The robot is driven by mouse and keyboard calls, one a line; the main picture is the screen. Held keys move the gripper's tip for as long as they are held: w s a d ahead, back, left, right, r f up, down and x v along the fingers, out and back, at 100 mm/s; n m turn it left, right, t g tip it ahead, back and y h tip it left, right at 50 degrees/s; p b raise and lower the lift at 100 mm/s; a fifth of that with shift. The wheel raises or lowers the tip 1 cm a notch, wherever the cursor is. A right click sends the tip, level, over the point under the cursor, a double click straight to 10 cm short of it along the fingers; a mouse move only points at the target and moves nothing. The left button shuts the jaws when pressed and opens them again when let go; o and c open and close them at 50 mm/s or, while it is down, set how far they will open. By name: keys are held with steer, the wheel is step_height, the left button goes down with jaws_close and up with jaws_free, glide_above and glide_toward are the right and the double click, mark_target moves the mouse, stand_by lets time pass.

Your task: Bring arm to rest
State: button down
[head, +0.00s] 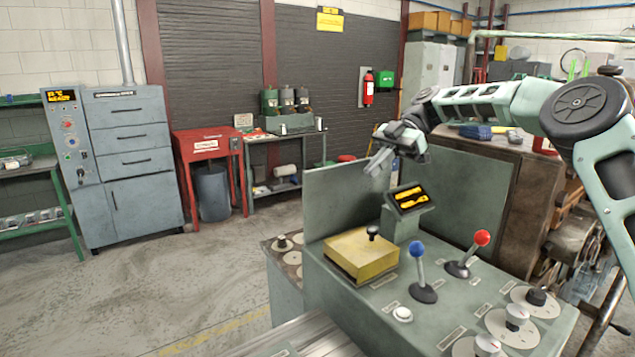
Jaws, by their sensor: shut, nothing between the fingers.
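My arm (478,105) comes in from the right side and reaches left over the machine's control console (385,303). My gripper (377,163) hangs in the air above the console's upright back panel, with its fingers pointing down and to the left. It is shut and holds nothing. It looks clear of the console, though the exact gap cannot be told.
The console carries a blue-knobbed lever (418,250), a red-knobbed lever (482,238), a yellow box (361,254), a small lit screen (410,197) and several dials. A wooden cabinet (490,180) stands behind. Open floor (190,285) lies left.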

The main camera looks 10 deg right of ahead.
steer(key=s+a+f+m+h, duration=0.3)
steer(key=s+a, duration=0.6)
steer(key=s+a+f+m+h, duration=0.2)
steer(key=s+a+m+h, duration=0.1)
steer(key=s+a, duration=0.55)
steer(key=s+d+f+m+t+h, duration=0.2)
steer(key=s+f+m, duration=0.2)
steer(key=s, duration=0.7)
steer(key=s+d+f+m+t+h, duration=0.1)
steer(key=s+d+f+m+t, duration=0.1)
steer(key=s, duration=0.9)
step_height(320, 180, down, 2)
steer(key=d+m, duration=0.1)
steer(key=m, duration=0.1)
steer(key=shift+s+d+f+m+h, duration=0.15)
steer(key=shift+d+f+m+h, duration=0.1)
steer(key=shift+d+m+h, duration=0.15)
